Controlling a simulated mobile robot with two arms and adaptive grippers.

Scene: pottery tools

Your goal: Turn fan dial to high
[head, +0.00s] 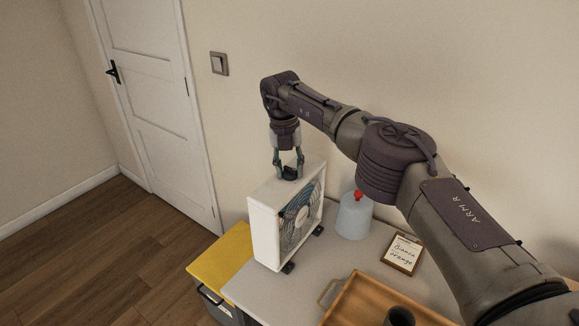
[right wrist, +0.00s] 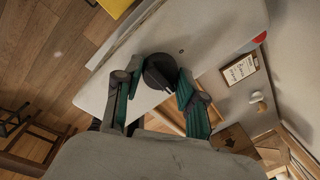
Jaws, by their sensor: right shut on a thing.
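The fan (head: 265,232) is a white upright box with a round grille (head: 300,214) on its right-facing side, standing on the grey table. Its black dial (right wrist: 160,71) is on the top face. My right gripper (head: 289,172) reaches down from above and its fingers are closed around the dial. In the right wrist view the right gripper (right wrist: 156,85) has one finger on each side of the dial. A pointer or setting marks cannot be read clearly. My left gripper is not in view.
A pale blue jug (head: 354,217) with a red top stands right of the fan. A clipboard (head: 402,253) and a wooden tray (head: 350,312) with a dark cup (head: 399,317) lie nearer the front. A yellow-topped bin (head: 222,262) stands left of the table (head: 325,262). The wall is behind.

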